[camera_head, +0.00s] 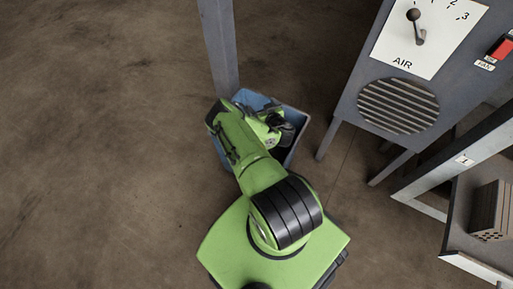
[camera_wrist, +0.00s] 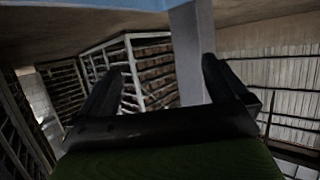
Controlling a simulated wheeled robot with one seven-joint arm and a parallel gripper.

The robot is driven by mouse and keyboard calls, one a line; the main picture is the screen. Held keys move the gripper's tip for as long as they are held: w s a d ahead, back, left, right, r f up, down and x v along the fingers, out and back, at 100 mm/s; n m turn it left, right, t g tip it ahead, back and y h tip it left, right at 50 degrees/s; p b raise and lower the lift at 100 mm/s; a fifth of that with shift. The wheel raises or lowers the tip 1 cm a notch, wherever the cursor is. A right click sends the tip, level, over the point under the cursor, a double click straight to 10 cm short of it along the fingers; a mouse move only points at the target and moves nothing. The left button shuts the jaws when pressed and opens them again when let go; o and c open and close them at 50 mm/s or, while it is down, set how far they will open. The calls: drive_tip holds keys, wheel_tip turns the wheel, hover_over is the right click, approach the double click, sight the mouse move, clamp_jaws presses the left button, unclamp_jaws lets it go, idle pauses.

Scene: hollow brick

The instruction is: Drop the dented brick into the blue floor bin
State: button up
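The blue floor bin (camera_head: 256,98) stands on the floor beside a grey post. My arm reaches over it and hides most of its inside. My gripper is at the bin in the head view, but its fingers are hard to make out there. In the wrist view my gripper (camera_wrist: 162,82) has its two dark fingers wide apart with nothing between them. A blue strip (camera_wrist: 110,4) along the top of the wrist view may be part of the bin. I cannot pick out the dented brick; the bin's contents are hidden.
A grey machine (camera_head: 350,100) with an AIR lever stands right of the bin. A shelf marked 1 (camera_head: 465,160) holds a brown, ribbed brick-like block (camera_head: 490,210) at the right edge. A grey post (camera_head: 220,45) rises behind the bin. Floor at left is clear.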

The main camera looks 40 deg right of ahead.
drive_tip(key=p+v, duration=0.8)
drive_tip(key=v, duration=0.8)
drive_tip(key=shift+p, duration=0.35)
drive_tip(key=shift+w+d, duration=0.1)
drive_tip(key=shift+d, duration=0.05)
